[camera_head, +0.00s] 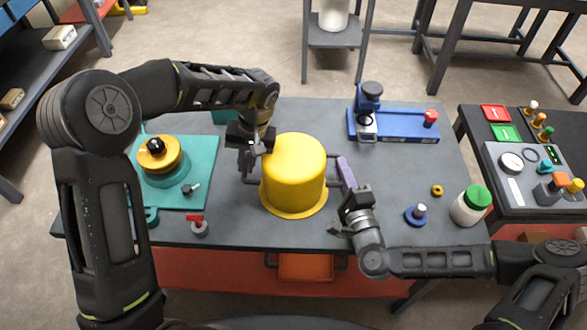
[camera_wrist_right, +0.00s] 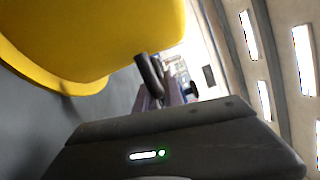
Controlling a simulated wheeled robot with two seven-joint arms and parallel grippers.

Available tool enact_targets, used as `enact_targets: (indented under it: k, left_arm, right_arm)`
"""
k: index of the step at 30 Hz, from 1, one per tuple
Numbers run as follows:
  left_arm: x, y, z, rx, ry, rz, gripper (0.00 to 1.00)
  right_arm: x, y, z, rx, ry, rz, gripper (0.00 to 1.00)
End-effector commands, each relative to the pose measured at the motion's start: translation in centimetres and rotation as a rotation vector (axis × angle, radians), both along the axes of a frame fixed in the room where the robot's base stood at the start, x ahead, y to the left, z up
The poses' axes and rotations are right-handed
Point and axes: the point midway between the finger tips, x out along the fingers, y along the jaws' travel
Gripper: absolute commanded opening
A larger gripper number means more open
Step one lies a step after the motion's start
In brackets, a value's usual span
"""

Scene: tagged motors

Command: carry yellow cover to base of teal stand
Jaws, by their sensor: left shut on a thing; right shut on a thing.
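The yellow cover (camera_head: 293,172) is an upright dome-topped cylinder with a wide flange and a dark handle on each side. It is at the middle of the table; I cannot tell if its flange touches the top. My left gripper (camera_head: 247,160) is shut on its left handle. My right gripper (camera_head: 347,180) is shut on its right handle. In the right wrist view, the cover (camera_wrist_right: 110,35) fills the upper left, beside a dark handle bar (camera_wrist_right: 150,78). The teal stand's base (camera_head: 205,155) is a flat plate at the left, carrying a round teal and yellow part (camera_head: 160,158).
A red-handled valve (camera_head: 198,225) stands near the front edge, left of the cover. A blue fixture (camera_head: 395,125) is at the back right. A green-lidded jar (camera_head: 470,205), a blue knobbed piece (camera_head: 416,215) and a small yellow ring (camera_head: 437,190) are at the right.

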Motion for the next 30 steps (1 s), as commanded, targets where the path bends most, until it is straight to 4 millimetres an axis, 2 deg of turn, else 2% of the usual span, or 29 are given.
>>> enact_targets:
  k: [8,21,30]
  left_arm:
    - [0.1,0.0,1.0,0.0,-0.004,0.0,0.0]
    - [0.1,0.0,4.9,0.0,-0.003,0.0,0.0]
    - [0.1,0.0,5.1,0.0,-0.003,0.0,0.0]
  right_arm:
    - [0.0,0.0,0.9,0.001,-0.002,0.001,0.0]
    - [0.0,0.0,4.8,0.0,-0.001,0.001,0.0]
    - [0.0,0.0,5.1,0.002,-0.002,0.001,0.0]
